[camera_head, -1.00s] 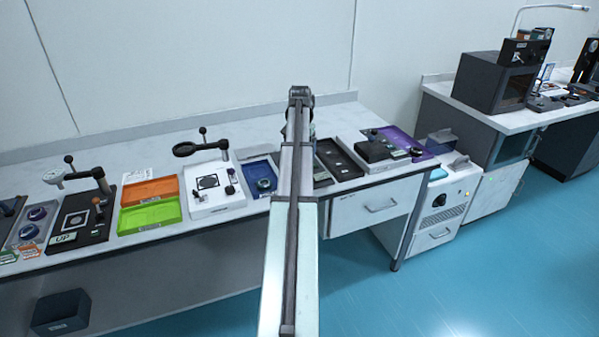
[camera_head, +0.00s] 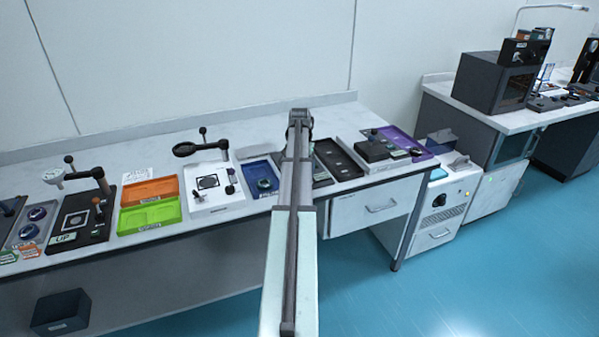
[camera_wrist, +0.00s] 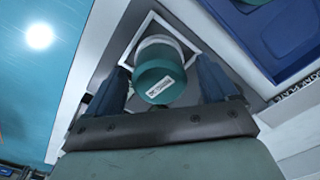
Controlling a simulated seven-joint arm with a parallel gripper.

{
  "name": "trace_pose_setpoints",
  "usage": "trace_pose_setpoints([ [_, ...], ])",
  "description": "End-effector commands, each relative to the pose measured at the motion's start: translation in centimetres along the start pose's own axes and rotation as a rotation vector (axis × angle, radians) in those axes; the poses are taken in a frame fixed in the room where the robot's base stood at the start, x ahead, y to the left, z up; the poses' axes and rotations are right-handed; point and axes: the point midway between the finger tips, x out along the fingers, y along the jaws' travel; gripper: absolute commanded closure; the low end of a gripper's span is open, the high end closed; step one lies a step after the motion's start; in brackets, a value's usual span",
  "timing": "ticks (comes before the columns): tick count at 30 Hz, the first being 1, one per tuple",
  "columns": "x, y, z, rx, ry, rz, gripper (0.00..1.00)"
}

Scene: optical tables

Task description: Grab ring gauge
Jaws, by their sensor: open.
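A teal cylindrical piece (camera_wrist: 158,80) with a small white label stands in a white square outline in the wrist view. A pale band shows at its far end. I take it to be the ring gauge, but its label is too blurred to read. My gripper (camera_wrist: 164,78) is open, with one dark blue finger on each side of the piece. I see no clear contact between the fingers and the piece. In the head view my own arm hides the gripper and this piece.
A blue tray (camera_head: 249,164) with a dark round part lies left of my arm; its blue floor also fills the upper right of the wrist view (camera_wrist: 285,35). A black tray (camera_head: 350,175) and a purple tray (camera_head: 424,154) lie to the right. Green (camera_head: 150,227) and orange trays (camera_head: 133,193) lie further left.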

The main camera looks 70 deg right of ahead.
Motion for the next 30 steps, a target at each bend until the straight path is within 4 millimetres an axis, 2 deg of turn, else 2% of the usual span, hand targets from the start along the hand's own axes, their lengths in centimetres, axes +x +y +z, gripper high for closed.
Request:
trace_pose_setpoints([
  [3, -0.04, 0.0, -0.01, 0.0, 0.0, 0.0, 0.15],
  [21, -0.06, 0.0, 0.0, 0.0, 0.0, 0.0, 0.72],
  [24, -0.06, 0.0, 0.0, 0.0, 0.0, 0.0, 0.81],
  [25, -0.08, 0.0, 0.0, 0.0, 0.0, 0.0, 0.81],
  [26, -0.08, 0.0, 0.0, 0.0, 0.0, 0.0, 0.87],
  [30, -0.11, 0.0, -0.01, 0.0, 0.0, 0.0, 0.87],
])
